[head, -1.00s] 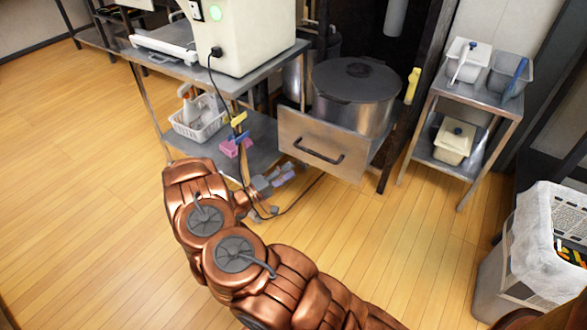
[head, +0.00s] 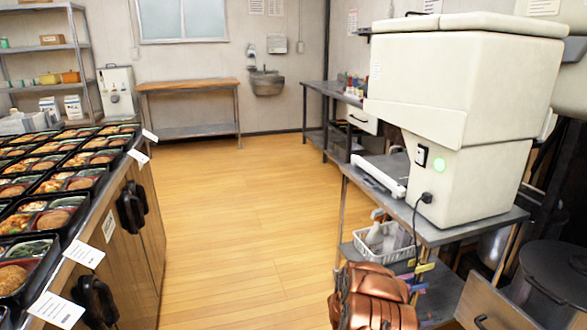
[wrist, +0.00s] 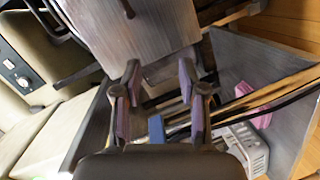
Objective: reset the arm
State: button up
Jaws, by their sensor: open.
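My gripper (wrist: 158,78) shows in the wrist view with its two fingers apart and nothing between them. Its inner pads look purple. A wooden drawer front (wrist: 145,35) with a dark handle lies ahead of the fingers; I cannot tell the exact gap. In the head view my copper-coloured arm (head: 372,298) shows at the bottom right, in front of the metal table. The gripper cannot be made out in the head view.
A large cream machine (head: 455,110) stands on the metal table (head: 450,228). A white basket (head: 372,250) sits on its lower shelf. A dark-lidded pot (head: 555,270) is at the right. Bento trays (head: 62,205) line the left counter. The wooden floor (head: 235,220) between is clear.

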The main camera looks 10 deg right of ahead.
jog(key=w+a+r+n+t+y+p, duration=0.1)
jog(key=w+a+r+t+y+p, duration=0.65)
jog(key=w+a+r, duration=0.95)
jog(key=s+a+r+n+y+p, duration=0.15)
jog(key=s+a+r+y, duration=0.3)
jog(key=a+r, duration=0.45)
jog(key=s+a+r+n+y+p, duration=0.1)
jog(key=s+a+r+y+p, duration=0.2)
jog(key=a+r+y, duration=0.6)
jog(key=s+a+r+n+g+p, duration=0.1)
jog(key=s+a+r+g+p, duration=0.2)
jog(key=s, duration=0.6)
jog(key=s+a+r+n+g+p, duration=0.1)
jog(key=s+a+r+p, duration=0.15)
jog(key=s+r, duration=0.45)
jog(key=s+d+r+g+h+p, duration=0.1)
jog(key=s+d+g+p, duration=0.1)
jog(key=s, duration=0.8)
jog(key=s+d+r+m+g+h+p, duration=0.1)
jog(key=s+d, duration=0.4)
jog(key=s, duration=0.6)
jog(key=s+d+r+m+g+h+p, duration=0.1)
jog(key=s+d+r+g+h+p, duration=0.2)
jog(key=s, duration=0.8)
jog(key=shift+d+r, duration=0.2)
jog(key=shift+d, duration=0.2)
